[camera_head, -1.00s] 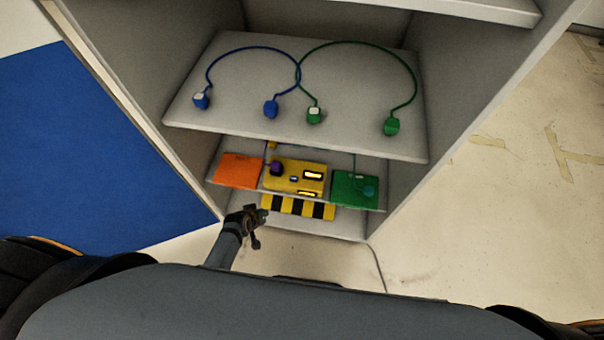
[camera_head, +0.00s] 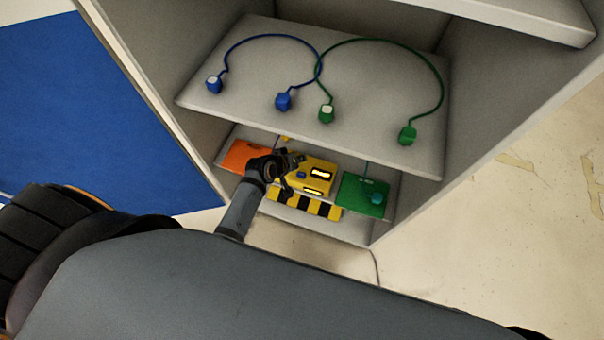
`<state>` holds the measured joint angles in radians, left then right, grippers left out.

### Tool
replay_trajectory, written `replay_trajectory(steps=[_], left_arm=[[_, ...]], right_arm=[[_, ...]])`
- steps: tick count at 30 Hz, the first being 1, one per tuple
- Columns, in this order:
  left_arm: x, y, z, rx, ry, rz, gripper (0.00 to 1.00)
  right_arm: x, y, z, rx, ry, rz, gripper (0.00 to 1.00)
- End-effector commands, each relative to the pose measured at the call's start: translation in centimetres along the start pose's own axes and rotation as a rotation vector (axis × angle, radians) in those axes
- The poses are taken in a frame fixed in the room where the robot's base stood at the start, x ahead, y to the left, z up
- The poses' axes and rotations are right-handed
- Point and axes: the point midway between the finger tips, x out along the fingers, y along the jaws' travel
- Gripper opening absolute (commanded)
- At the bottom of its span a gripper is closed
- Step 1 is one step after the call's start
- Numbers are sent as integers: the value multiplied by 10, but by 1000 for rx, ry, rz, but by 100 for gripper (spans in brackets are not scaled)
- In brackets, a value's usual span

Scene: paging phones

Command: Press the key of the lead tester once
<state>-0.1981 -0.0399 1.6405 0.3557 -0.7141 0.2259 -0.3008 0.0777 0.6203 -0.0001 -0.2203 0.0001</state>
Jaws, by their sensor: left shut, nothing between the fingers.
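The yellow lead tester (camera_head: 318,186) sits on the lower shelf, between an orange panel (camera_head: 245,154) and a green panel (camera_head: 362,196). It has a small blue key (camera_head: 301,174) and two lit windows. My left gripper (camera_head: 296,160) is shut and empty, in front of the tester's left part and just left of the blue key. It hides the tester's left end, and I cannot tell whether it touches the tester. My right gripper is not in view.
The upper shelf (camera_head: 235,95) holds a blue lead (camera_head: 283,101) and a green lead (camera_head: 408,135), which cross. This shelf overhangs the tester. A black-and-yellow striped strip (camera_head: 318,207) lies below the tester. Cabinet walls close both sides.

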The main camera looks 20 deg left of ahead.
Motion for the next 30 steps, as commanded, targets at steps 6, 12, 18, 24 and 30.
replay_trajectory(steps=[6,12,18,24,30], left_arm=[[9,-7,6,1,0,-1,0],[26,-20,19,1,0,-1,0],[46,-34,34,1,0,-1,0],[59,-44,43,0,0,-1,0],[62,-45,45,1,0,0,0]], right_arm=[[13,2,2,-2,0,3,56],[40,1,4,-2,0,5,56],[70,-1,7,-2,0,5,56],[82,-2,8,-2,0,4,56],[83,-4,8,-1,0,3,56]])
